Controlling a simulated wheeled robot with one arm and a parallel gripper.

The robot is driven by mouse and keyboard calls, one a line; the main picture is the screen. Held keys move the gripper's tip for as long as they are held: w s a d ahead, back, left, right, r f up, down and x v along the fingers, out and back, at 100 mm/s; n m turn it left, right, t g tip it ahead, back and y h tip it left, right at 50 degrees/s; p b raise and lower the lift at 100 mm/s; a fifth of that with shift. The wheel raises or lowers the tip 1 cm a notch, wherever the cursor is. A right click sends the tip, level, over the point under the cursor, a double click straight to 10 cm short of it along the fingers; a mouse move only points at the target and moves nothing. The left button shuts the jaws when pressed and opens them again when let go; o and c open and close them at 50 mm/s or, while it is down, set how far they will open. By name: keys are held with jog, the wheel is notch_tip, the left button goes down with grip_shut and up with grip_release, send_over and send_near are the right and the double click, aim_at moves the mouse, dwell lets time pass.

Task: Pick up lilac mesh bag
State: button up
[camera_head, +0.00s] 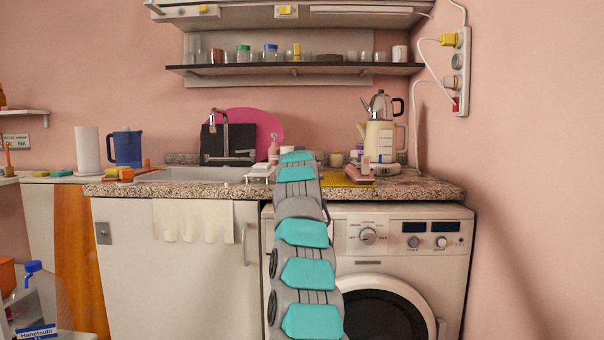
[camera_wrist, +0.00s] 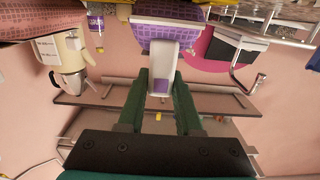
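A lilac-purple patterned item with a pale rim (camera_wrist: 168,30) shows at the top middle of the wrist view; it may be the mesh bag. A white piece with a purple patch (camera_wrist: 164,72) extends from it between the green fingers of my gripper (camera_wrist: 161,80). The fingers are apart, with little or no gap beside the white piece. I cannot tell whether they touch it. In the head view my arm stretches over the counter and hides this spot, so neither the gripper nor the lilac item shows there.
The speckled counter (camera_head: 418,186) runs above a washing machine (camera_head: 455,262). A cream kettle base with a steel teapot (camera_head: 381,106) stands right of my arm, a pink soap bottle (camera_head: 273,149) and sink faucet (camera_head: 226,132) left. A dark shelf (camera_head: 340,70) with jars hangs behind.

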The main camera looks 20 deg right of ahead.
grip_shut()
dwell(0.9)
